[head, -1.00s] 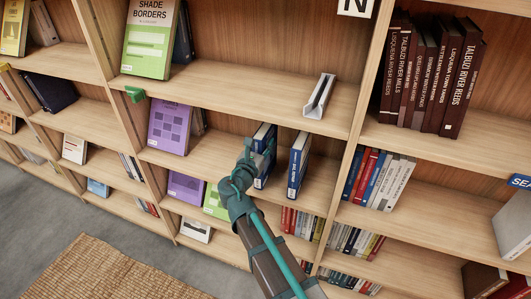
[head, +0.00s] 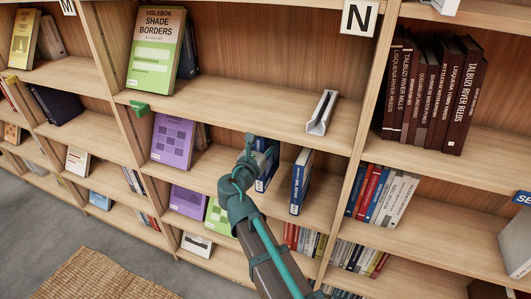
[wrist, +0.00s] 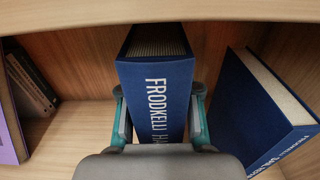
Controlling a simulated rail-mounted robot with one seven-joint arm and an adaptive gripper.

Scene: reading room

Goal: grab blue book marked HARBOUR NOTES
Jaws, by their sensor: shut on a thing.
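A thick blue book (wrist: 160,95) stands upright on the shelf in the wrist view, its spine towards me. Its white lettering reads "FRODKELLI HA…"; my gripper hides the rest. My gripper (wrist: 158,122) is shut on this book, one finger against each side. In the head view my gripper (head: 258,152) covers much of the same book (head: 262,184). A second blue book (head: 300,180) stands just to its right, apart from it. In the wrist view this second book (wrist: 262,112) is tilted, and its small lettering is not clearly readable.
The shelf board above (wrist: 160,10) runs close over the held book. A purple book (head: 172,140) stands to the left on the same shelf. A white holder (head: 321,112) sits on the shelf above.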

